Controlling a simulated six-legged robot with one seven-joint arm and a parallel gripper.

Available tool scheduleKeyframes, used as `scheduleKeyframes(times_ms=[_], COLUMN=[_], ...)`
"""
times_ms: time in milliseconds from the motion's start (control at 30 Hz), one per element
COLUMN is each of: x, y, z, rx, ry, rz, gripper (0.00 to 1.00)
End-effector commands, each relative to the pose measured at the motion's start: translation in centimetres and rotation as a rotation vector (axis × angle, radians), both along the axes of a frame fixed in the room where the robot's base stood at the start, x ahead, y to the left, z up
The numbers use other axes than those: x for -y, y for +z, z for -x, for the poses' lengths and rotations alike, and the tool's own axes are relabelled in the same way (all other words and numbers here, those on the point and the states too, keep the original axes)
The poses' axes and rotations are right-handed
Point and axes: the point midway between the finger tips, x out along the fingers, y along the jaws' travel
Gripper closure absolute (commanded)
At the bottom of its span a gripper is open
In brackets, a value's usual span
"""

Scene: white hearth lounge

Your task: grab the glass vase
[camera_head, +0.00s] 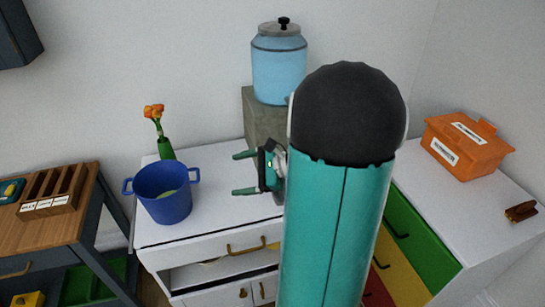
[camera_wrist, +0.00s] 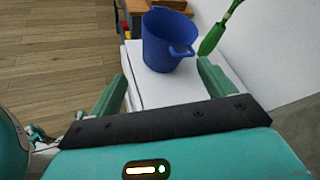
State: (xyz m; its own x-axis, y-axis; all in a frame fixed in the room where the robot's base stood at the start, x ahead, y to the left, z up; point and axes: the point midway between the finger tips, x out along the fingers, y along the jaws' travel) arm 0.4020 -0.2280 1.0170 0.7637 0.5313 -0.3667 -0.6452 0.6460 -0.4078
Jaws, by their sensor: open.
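The green glass vase (camera_head: 166,149) holds orange flowers (camera_head: 154,112) and stands at the back left of the white cabinet top, near the wall. The blue pot in front hides its lower part in the head view. In the wrist view the vase (camera_wrist: 212,40) shows at the upper right, beside the pot, its top cut off by the frame edge. My gripper (camera_head: 237,173) is open and empty, to the right of the vase and apart from it, fingers pointing left. In the wrist view the blue pot (camera_wrist: 160,45) lies ahead between my open fingers (camera_wrist: 162,72).
The two-handled blue pot (camera_head: 165,198) stands close in front of the vase. A grey block (camera_head: 262,122) bearing a blue dispenser (camera_head: 280,75) stands behind my gripper. White cabinet top (camera_head: 215,205) is clear between pot and gripper. An orange box (camera_head: 462,150) sits far right.

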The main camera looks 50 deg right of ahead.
Motion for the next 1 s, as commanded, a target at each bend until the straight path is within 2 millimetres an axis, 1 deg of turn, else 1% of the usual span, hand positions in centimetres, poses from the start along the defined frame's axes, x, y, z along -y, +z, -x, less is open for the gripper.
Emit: scheduleKeyframes(times_ms=[33,67,100,133,167,200,300,400,500,567,667,900,1000], x=[3.5,5.4,7.9,9.9,11.8,14.2,19.2,22.3,23.6,23.8,24.0,24.5,24.8], y=[-1.1,-1.5,-2.2,-2.7,-3.3,-4.0,-5.7,-6.9,-7.4,-7.5,-7.4,-7.4,-7.4], z=[0.6,0.9,1.5,2.1,2.8,3.9,6.8,9.0,10.0,9.7,8.2,3.6,2.3], rx=[0.016,0.031,0.054,0.073,0.093,0.121,0.187,0.236,0.262,0.265,0.265,0.263,0.263], ry=[-0.116,-0.18,-0.267,-0.333,-0.397,-0.479,-0.651,-0.763,-0.811,-0.816,-0.814,-0.813,-0.813], rz=[-0.089,-0.137,-0.2,-0.246,-0.289,-0.343,-0.449,-0.51,-0.537,-0.54,-0.538,-0.538,-0.537], gripper=[0.18,0.18,0.18,0.18,0.18,0.18,0.18,0.18,0.18,0.18,0.18,0.18,0.18])
